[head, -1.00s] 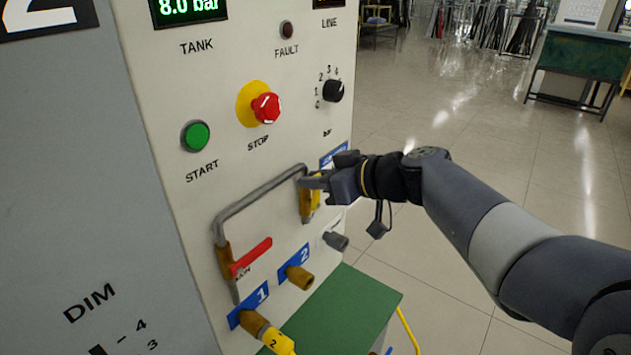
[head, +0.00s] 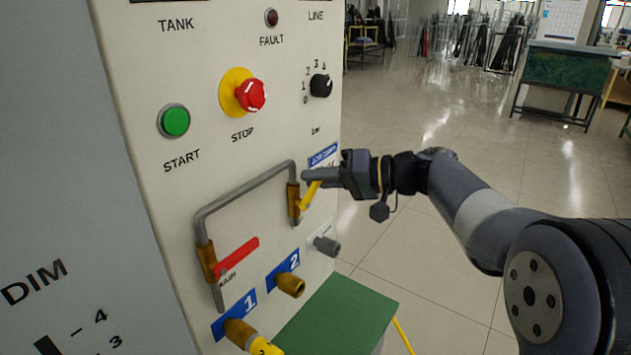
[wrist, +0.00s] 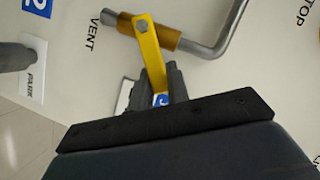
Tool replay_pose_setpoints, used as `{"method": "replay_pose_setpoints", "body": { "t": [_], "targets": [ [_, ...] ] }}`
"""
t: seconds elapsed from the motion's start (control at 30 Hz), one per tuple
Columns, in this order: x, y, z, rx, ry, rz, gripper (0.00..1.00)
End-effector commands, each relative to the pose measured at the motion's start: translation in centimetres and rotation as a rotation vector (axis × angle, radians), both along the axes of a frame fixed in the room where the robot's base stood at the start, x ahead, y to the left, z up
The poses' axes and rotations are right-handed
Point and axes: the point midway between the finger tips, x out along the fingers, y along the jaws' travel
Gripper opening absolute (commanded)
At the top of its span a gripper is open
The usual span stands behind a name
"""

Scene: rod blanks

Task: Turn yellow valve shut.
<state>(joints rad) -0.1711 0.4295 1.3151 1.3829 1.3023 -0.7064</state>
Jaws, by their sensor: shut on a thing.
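The yellow valve handle (head: 308,200) sits on a brass valve body (head: 293,204) at the right end of a grey pipe on the panel. In the head view the handle slants up and to the right from the valve body. My gripper (head: 308,177) is shut on the handle's outer end. In the wrist view the yellow handle (wrist: 149,58) runs from its bolt on the brass body (wrist: 163,36) down between my gripper's fingers (wrist: 160,85).
A red lever (head: 236,259) is on the pipe's left valve. Brass ports 1 and 2 (head: 291,284) and a grey park stub (head: 327,246) project below. A green-topped surface (head: 335,315) stands under them. Buttons and a knob (head: 321,85) are above. Open floor lies right.

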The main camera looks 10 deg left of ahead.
Motion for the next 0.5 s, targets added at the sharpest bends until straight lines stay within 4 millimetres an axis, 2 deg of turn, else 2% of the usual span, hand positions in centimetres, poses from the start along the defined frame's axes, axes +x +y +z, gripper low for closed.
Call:
{"method": "replay_pose_setpoints", "body": {
  "t": [0.5],
  "targets": [
    [0.9,-0.4,-2.5,0.17,0.414,-0.002,0.0]
  ]
}}
